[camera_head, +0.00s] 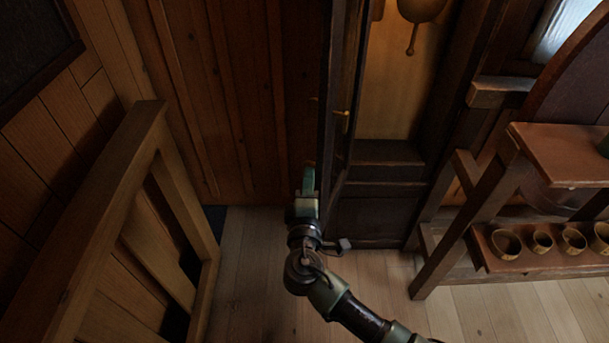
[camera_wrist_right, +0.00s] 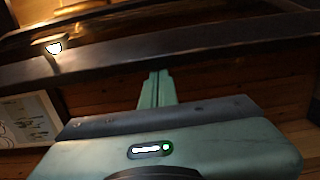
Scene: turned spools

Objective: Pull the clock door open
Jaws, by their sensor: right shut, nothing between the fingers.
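The clock door (camera_head: 338,80) is a dark wooden panel standing open, swung out and seen nearly edge-on at the left of the clock case. A small brass handle (camera_head: 346,114) shows on it. The lit inside of the case (camera_head: 388,95) is exposed, with a pendulum (camera_head: 421,12) hanging at its top. My right gripper (camera_head: 308,168) is just left of the door's lower part, shut and empty. In the wrist view its closed greenish fingers (camera_wrist_right: 157,88) point at a dark wooden bar (camera_wrist_right: 210,58); I cannot tell if they touch it. My left gripper is not in view.
A wooden railing (camera_head: 150,115) stands at the left. At the right a shelf stand (camera_head: 555,150) holds several small wooden cups (camera_head: 542,241) on its lower shelf. Plank floor (camera_head: 245,270) is clear between the railing and the clock.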

